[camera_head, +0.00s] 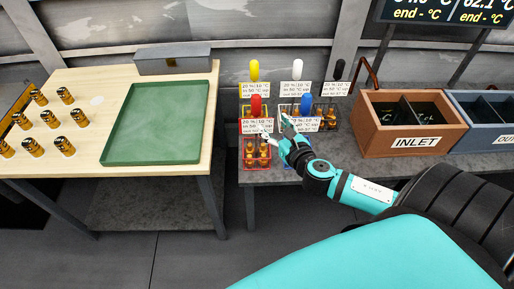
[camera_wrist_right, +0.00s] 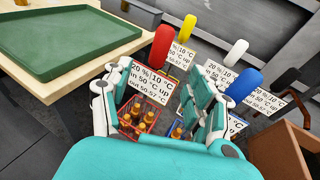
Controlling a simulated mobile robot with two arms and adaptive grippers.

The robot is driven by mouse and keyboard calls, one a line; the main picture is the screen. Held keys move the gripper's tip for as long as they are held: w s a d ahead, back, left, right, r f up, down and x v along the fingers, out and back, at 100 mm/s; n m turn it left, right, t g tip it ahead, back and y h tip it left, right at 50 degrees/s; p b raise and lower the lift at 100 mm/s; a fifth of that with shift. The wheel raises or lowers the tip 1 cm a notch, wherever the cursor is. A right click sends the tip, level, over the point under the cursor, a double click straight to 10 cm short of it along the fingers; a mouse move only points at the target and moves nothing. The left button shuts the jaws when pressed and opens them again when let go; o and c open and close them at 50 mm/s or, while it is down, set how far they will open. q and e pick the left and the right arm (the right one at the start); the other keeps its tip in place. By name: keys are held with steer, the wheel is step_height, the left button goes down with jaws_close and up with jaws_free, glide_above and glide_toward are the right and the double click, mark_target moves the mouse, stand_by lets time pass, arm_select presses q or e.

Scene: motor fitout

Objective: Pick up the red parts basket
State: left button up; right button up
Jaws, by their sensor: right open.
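The red parts basket (camera_head: 249,161) stands at the front left of the grey table, with a red upright grip (camera_head: 256,105), a white label and orange-capped bottles inside. In the right wrist view the red basket (camera_wrist_right: 153,116) and its red grip (camera_wrist_right: 161,46) show between and beyond my fingers. My right gripper (camera_head: 276,128) is open at the right side of the red basket's label. In the wrist view the gripper (camera_wrist_right: 155,82) has its fingers spread and empty; whether they touch the basket I cannot tell. My left gripper is not in view.
Close by are baskets with blue (camera_head: 306,104), yellow (camera_head: 254,70), white (camera_head: 297,69) and black (camera_head: 340,69) grips. An INLET crate (camera_head: 447,140) and a blue-grey crate (camera_head: 480,145) stand right. A wooden table with a green tray (camera_head: 150,157) stands left, across a gap.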

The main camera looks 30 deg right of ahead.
mark_target(259, 108)
steer(key=x, duration=0.8)
steer(key=shift+p, duration=0.4)
steer(key=x, duration=0.4)
steer(key=shift+w+d+p, duration=0.15)
steer(key=shift+p, duration=0.2)
steer(key=shift+w+f, duration=0.2)
steer(key=shift+w, duration=0.35)
steer(key=shift+s, duration=0.1)
jaws_close()
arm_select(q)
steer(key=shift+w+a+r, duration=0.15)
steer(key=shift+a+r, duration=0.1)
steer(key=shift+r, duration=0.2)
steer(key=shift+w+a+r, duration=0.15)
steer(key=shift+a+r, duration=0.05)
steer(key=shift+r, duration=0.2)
arm_select(e)
steer(key=shift+d+r, duration=0.1)
steer(key=shift+r, duration=0.1)
